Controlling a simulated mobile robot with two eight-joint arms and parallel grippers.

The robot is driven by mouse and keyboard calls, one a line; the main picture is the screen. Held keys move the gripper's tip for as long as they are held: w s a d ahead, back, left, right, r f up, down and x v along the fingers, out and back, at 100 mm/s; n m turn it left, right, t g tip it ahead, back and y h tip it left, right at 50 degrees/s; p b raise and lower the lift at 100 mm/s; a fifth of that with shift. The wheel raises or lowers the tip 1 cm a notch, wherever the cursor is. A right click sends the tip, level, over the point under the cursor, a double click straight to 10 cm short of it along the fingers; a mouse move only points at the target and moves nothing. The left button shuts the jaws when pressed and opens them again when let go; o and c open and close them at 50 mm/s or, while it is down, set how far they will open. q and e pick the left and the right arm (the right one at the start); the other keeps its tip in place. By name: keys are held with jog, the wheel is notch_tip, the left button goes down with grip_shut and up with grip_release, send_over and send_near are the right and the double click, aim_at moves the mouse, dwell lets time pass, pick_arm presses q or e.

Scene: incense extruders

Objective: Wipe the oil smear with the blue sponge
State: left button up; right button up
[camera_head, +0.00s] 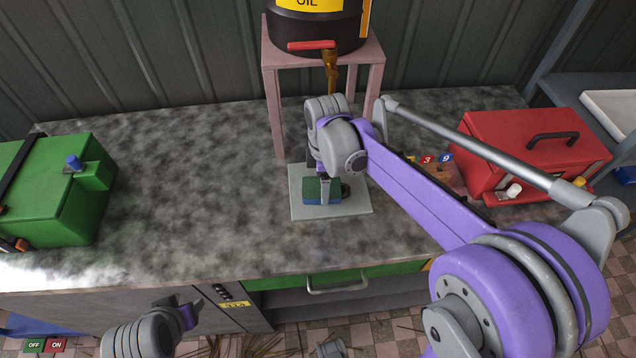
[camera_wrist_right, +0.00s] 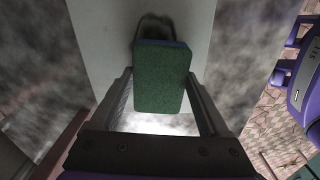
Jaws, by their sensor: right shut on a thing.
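The sponge (camera_head: 313,190) is green on top with a blue layer beneath. My right gripper (camera_head: 325,188) is shut on it over the pale square plate (camera_head: 350,208) under the oil tap. In the right wrist view the sponge (camera_wrist_right: 160,85) sits between the two fingers. A dark curved mark (camera_head: 347,190), apparently the oil smear, shows at the sponge's right edge; in the wrist view a dark arc lies past the sponge's far end. Whether the sponge touches the plate is unclear. My left gripper (camera_head: 185,304) is low in front of the counter, empty, its fingers apart.
An oil drum (camera_head: 315,30) with a red-handled tap (camera_head: 312,45) stands on a pink stand (camera_head: 278,110) just behind the plate. A green box (camera_head: 60,200) is at the left and a red box (camera_head: 535,150) at the right.

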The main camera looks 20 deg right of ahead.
jog(key=shift+s+d, duration=0.2)
jog(key=shift+d, duration=0.7)
jog(key=shift+d+f, duration=0.15)
jog(key=shift+d, duration=0.95)
jog(key=shift+d+f, duration=0.1)
jog(key=shift+d, duration=0.1)
pick_arm(q)
jog(key=shift+w+d, duration=0.1)
jog(key=shift+d, duration=0.1)
pick_arm(e)
jog(key=shift+s+d, duration=0.25)
jog(key=shift+d, duration=0.55)
jog(key=shift+s+d, duration=0.2)
jog(key=shift+d, duration=0.55)
pick_arm(q)
jog(key=shift+r, duration=0.1)
pick_arm(e)
jog(key=shift+r, duration=0.25)
pick_arm(q)
jog(key=r+p, duration=0.1)
jog(key=w+r+p, duration=0.1)
jog(key=r, duration=0.1)
jog(key=r+p, duration=0.1)
jog(key=shift+w+r+p, duration=0.2)
jog(key=shift+w+p, duration=0.05)
jog(key=shift+p, duration=0.05)
pick_arm(e)
notch_tip(320, 180, up, 6)
jog(key=shift+f, duration=0.1)
